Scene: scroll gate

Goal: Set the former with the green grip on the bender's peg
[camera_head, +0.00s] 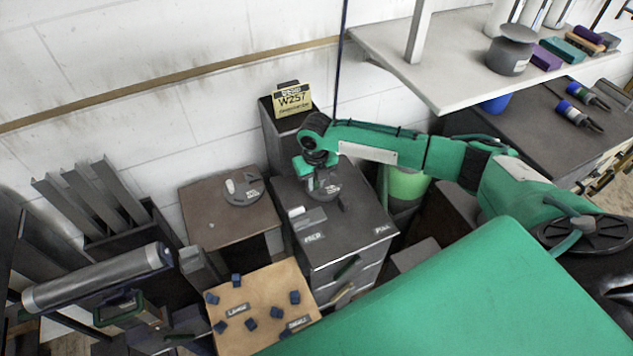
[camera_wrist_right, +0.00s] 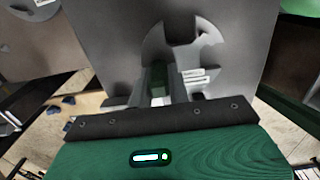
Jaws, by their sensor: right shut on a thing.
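My right gripper (camera_head: 316,166) reaches in from the right, above the dark bench top (camera_head: 352,238). It is shut on the former with the green grip, whose grey notched disc (camera_head: 327,187) shows below the fingers. In the right wrist view the disc (camera_wrist_right: 208,48) lies beyond the fingers, with a green grip (camera_wrist_right: 158,77) between them and a pale label to the right. Whether the disc touches the bench top I cannot tell. The bender's peg cannot be made out clearly; the gripper and disc may cover it. My left gripper does not show.
Another grey former (camera_head: 243,189) with a pale grip sits on a brown table (camera_head: 205,213) to the left. A small white block (camera_head: 297,211) lies on the bench. A tan board (camera_head: 263,277) holds several dark blue cubes. A yellow W257 sign (camera_head: 293,98) stands behind; a shelf (camera_head: 440,72) is at right.

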